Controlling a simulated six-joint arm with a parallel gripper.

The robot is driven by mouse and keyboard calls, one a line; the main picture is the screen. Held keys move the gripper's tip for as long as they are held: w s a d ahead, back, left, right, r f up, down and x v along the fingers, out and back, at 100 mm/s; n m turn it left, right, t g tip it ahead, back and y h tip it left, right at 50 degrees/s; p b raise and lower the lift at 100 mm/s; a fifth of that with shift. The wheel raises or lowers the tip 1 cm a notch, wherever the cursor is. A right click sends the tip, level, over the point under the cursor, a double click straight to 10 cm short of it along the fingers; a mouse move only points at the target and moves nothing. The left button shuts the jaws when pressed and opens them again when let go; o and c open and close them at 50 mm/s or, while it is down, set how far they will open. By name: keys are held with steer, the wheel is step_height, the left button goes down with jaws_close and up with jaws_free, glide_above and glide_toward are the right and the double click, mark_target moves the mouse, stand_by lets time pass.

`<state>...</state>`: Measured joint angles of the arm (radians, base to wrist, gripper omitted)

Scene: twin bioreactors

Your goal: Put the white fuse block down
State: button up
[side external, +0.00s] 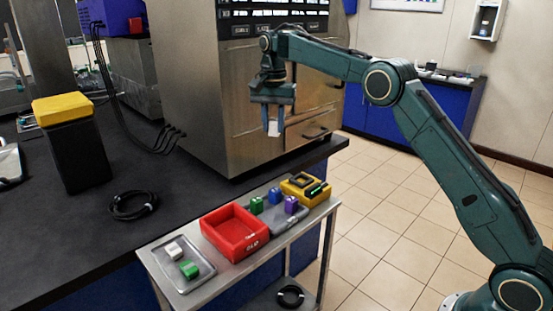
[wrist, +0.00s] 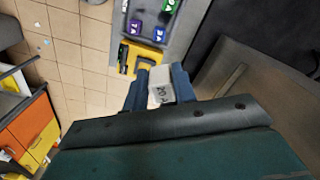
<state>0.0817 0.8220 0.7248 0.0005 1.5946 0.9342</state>
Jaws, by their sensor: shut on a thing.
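The white fuse block (side external: 273,129) is between the fingers of my gripper (side external: 273,124), in the air in front of the steel cabinet and above the bench and cart. In the wrist view the white fuse block (wrist: 161,93) shows between the two blue fingers of my gripper (wrist: 160,75), with blurred dark lettering on its face. My gripper is shut on it, and it touches no surface below. Another white block (side external: 174,249) lies with a green block (side external: 189,269) on a grey tray (side external: 205,274) at the cart's left end.
A red bin (side external: 222,242) stands mid-cart. Right of it, green (side external: 257,205), blue (side external: 274,196) and purple (side external: 291,205) blocks sit in a grey holder (side external: 289,225). A yellow device (side external: 313,199) is at the cart's right end. The steel cabinet (side external: 210,100) stands close behind my gripper.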

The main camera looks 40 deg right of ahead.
steer(key=s+a+f+n, duration=0.1)
steer(key=a+f+n, duration=0.1)
steer(key=a+n, duration=0.9)
steer(key=a, duration=0.6)
steer(key=shift+s+a+n, duration=0.3)
steer(key=shift+s+a, duration=0.1)
glide_above(231, 233)
step_height(231, 233, down, 16)
steer(key=shift+r, duration=0.2)
steer(key=shift+f, duration=0.1)
steer(key=shift+f, duration=2.05)
steer(key=shift+f, duration=0.1)
steer(key=o, duration=1)
steer(key=shift+o, duration=0.2)
